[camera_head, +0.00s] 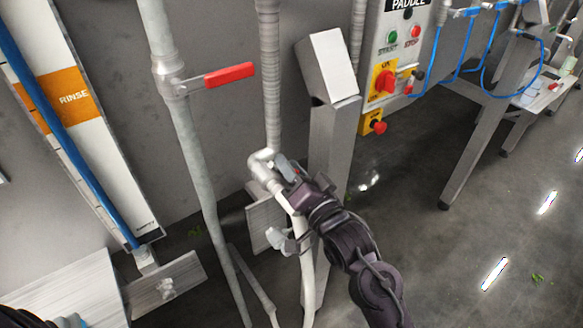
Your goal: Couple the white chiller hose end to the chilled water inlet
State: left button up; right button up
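My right gripper (284,180) is at the middle of the head view, its arm coming up from the lower right. Its fingers appear closed around the upper part of the white hose (306,262), just below a pale grey bent fitting (262,162). The hose hangs down from the gripper to the bottom edge. The fitting is at the foot of a ribbed vertical pipe (269,70). I cannot tell whether hose and fitting are joined, because the gripper covers the hose's tip. No label for the chilled water inlet is readable. My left gripper is not in view.
A grey post (330,130) stands close right of the gripper. A pipe with a red lever handle (229,75) is to the left. A control panel (398,45) is at the upper right. A smaller grey fitting (277,238) sits below the gripper. Open floor lies right.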

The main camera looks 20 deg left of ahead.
jog(key=shift+o, duration=0.2)
jog(key=shift+s+d+f, duration=0.2)
jog(key=shift+s+d, duration=0.1)
jog(key=shift+d, duration=0.05)
jog(key=b+v, duration=0.2)
jog(key=v, duration=0.4)
jog(key=shift+s+d+b, duration=0.25)
jog(key=shift+s+b, duration=0.05)
jog(key=shift+b, duration=0.05)
jog(key=shift+r, duration=0.1)
jog(key=shift+w+a+r+n+g, duration=0.1)
jog(key=shift+w+a+n+g, duration=0.3)
jog(key=shift+w+a, duration=0.5)
jog(key=shift+w+a+r+n+g, duration=0.1)
jog(key=shift+w+a+n+g, duration=0.1)
jog(key=shift+w+a+g, duration=0.6)
